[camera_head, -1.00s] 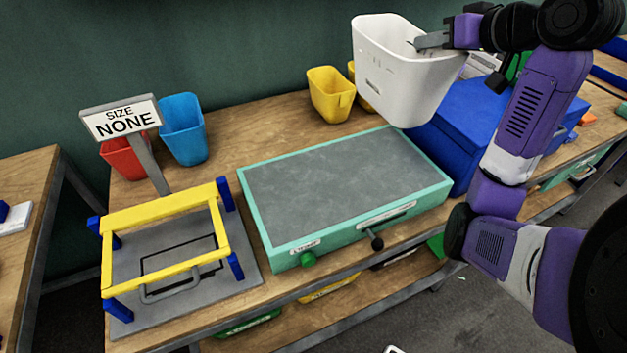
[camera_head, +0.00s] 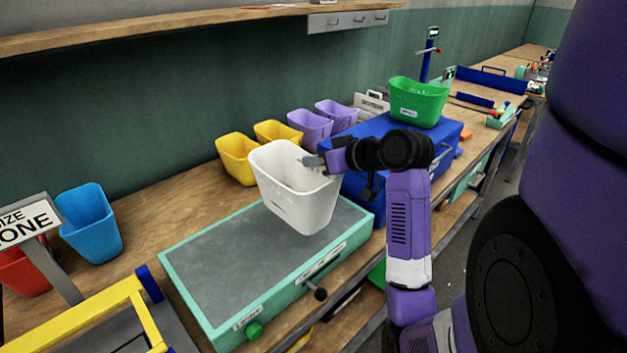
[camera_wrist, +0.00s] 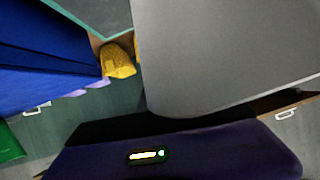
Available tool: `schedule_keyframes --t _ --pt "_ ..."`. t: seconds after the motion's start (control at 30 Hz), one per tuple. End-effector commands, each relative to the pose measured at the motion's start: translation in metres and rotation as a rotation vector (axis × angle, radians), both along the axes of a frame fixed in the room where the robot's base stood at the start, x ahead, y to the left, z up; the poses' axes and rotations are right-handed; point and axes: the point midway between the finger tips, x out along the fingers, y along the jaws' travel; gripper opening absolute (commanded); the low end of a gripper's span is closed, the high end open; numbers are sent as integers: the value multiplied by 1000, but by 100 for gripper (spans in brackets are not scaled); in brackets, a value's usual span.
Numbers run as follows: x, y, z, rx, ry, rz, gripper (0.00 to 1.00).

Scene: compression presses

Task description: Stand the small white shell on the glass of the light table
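The small white shell (camera_head: 295,195) is an open-topped bin, held roughly upright by its right rim in the head view. My gripper (camera_head: 312,162) is shut on that rim. The shell hangs over the right part of the light table, and I cannot tell the exact gap below it. The light table has a teal frame and a dark grey glass (camera_head: 235,260), which is bare. In the wrist view the shell's wall (camera_wrist: 225,50) fills the upper right, and the fingertips are not clearly seen.
A blue box (camera_head: 365,145) stands just right of the light table, with a green bin (camera_head: 418,102) on top. Yellow bins (camera_head: 237,158) and purple bins (camera_head: 310,130) stand behind. A yellow frame (camera_head: 75,325) and a size sign (camera_head: 25,222) are at the left.

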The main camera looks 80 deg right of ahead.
Motion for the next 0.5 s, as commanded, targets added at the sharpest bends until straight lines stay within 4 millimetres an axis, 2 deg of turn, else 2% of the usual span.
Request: schedule_keyframes --t 0.23,0.5 --pt "0 0 -17 2 0 0 0" --pt "0 0 -51 2 -1 -1 0"
